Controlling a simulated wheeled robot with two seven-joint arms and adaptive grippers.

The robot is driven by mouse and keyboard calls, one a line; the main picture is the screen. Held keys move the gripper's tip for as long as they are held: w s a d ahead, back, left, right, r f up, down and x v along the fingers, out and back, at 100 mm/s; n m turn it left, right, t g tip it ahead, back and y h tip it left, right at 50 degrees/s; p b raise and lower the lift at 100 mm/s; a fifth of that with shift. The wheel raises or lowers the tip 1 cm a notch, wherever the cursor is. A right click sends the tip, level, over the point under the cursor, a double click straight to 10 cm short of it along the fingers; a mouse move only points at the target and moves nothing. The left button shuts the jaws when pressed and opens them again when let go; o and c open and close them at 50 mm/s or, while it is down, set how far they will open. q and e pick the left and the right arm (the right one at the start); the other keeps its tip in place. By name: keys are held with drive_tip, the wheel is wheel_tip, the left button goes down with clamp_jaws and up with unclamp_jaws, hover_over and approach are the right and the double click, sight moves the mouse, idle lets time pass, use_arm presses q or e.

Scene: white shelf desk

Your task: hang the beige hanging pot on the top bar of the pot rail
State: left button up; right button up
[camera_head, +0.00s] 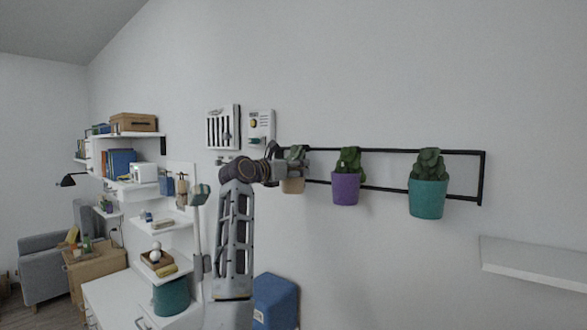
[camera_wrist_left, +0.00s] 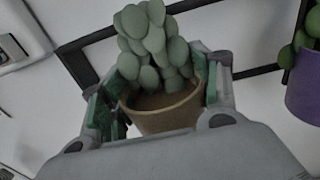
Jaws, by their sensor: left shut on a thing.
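The beige hanging pot (camera_head: 292,186) with a green plant is at the left end of the black pot rail (camera_head: 483,178). My left gripper (camera_head: 296,170) is shut on it. In the left wrist view the beige pot (camera_wrist_left: 165,118) sits upright between the two green-padded fingers, and the rail (camera_wrist_left: 85,68) passes behind it. The top bar (camera_head: 400,151) runs along the wall. Whether the pot's hook touches the bar is hidden by the plant and gripper. My right gripper is not in view.
A purple pot (camera_head: 346,189) and a teal pot (camera_head: 428,198) hang on the rail to the right; the purple one is nearest. Wall panels (camera_head: 261,126) are at the upper left. A white shelf (camera_head: 535,262) juts out at the lower right.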

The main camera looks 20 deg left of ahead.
use_arm(q)
drive_tip(key=o, duration=1.5)
drive_tip(key=shift+s+r, duration=0.1)
drive_tip(key=shift+s+a, duration=0.2)
drive_tip(key=shift+s, duration=0.3)
drive_tip(key=shift+v, duration=5.4)
